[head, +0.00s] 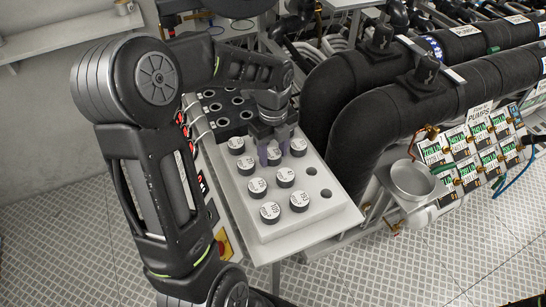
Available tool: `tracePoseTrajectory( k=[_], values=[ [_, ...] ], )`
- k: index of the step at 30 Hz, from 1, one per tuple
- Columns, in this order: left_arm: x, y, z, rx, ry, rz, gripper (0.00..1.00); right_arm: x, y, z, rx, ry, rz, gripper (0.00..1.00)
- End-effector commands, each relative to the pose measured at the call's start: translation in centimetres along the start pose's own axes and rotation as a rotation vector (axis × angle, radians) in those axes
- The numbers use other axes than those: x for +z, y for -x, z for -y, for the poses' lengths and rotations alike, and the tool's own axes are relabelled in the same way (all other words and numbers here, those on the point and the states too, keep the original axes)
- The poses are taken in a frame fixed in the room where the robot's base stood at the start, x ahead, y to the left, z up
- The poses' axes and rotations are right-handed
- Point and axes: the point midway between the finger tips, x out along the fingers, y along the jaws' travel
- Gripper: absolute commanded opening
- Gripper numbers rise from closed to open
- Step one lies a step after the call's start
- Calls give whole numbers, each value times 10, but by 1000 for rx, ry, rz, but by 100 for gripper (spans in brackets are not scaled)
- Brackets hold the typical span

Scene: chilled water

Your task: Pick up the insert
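Several inserts, black and round with white numbered tops, stand in a pale tray (338,213) on the table. They include one at the front left (270,212), one at the front right (299,201) and one at the back left (236,145). My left gripper (271,157) points down over the back middle of the tray, with its purplish fingers low among the inserts. An insert (274,157) shows at the fingertips, partly hidden by them. Whether the fingers are closed on it is too small to tell. My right gripper is out of view.
A black block with round holes (215,105) lies behind the tray. Two empty holes show at the tray's right side. Thick black pipes (345,130) run close to the right, with a metal bowl (412,180) and a label panel (475,145) beyond.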

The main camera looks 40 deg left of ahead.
Motion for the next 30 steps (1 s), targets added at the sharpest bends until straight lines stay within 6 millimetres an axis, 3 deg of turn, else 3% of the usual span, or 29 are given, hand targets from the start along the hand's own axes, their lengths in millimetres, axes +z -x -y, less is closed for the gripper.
tracePoseTrajectory(
  k=[16,25,30],
  values=[
    [0,0,0,0,0,0,0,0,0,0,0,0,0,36],
    [0,1,0,-1,0,1,0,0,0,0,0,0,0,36],
    [1,15,1,-3,-1,3,0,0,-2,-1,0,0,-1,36]
  ],
)
